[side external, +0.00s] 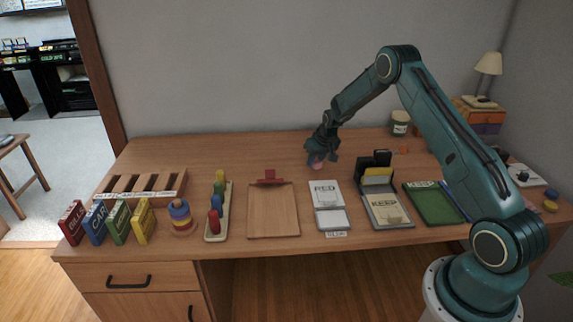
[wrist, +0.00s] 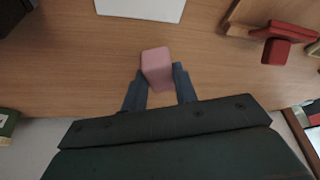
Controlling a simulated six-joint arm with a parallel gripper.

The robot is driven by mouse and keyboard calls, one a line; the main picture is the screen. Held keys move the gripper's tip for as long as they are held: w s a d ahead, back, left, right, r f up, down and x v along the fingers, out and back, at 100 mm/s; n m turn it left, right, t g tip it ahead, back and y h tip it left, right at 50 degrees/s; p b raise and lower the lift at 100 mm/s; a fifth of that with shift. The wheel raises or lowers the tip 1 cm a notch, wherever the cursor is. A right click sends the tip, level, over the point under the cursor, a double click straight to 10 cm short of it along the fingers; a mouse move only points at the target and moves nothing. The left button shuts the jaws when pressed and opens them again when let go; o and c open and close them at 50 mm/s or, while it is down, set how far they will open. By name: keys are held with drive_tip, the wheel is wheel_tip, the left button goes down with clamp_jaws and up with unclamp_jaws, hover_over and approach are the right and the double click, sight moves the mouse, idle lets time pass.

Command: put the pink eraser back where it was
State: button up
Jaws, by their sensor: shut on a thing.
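The pink eraser (wrist: 157,67) sits between the two fingertips of my gripper (wrist: 159,88) in the wrist view. My gripper is shut on it. In the side view my gripper (side external: 321,152) hangs over the back middle of the desk, and the eraser (side external: 316,163) shows as a small pink patch beneath it. I cannot tell whether the eraser touches the desk. No marked place for the eraser is clear in these frames.
Pegs, a ring stacker and colored books are at left. A jar (side external: 400,123) stands behind right. Bare desk surrounds my gripper.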

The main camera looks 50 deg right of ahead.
sight(318, 162)
drive_tip(key=shift+f, duration=1.75)
drive_tip(key=shift+f, duration=0.35)
drive_tip(key=o, duration=1)
drive_tip(key=shift+r, duration=0.1)
drive_tip(key=shift+s+r, duration=0.1)
drive_tip(key=shift+r, duration=0.4)
drive_tip(key=v, duration=1.1)
drive_tip(key=shift+s+r, duration=0.1)
drive_tip(key=shift+r, duration=0.15)
drive_tip(key=shift+a+r, duration=0.1)
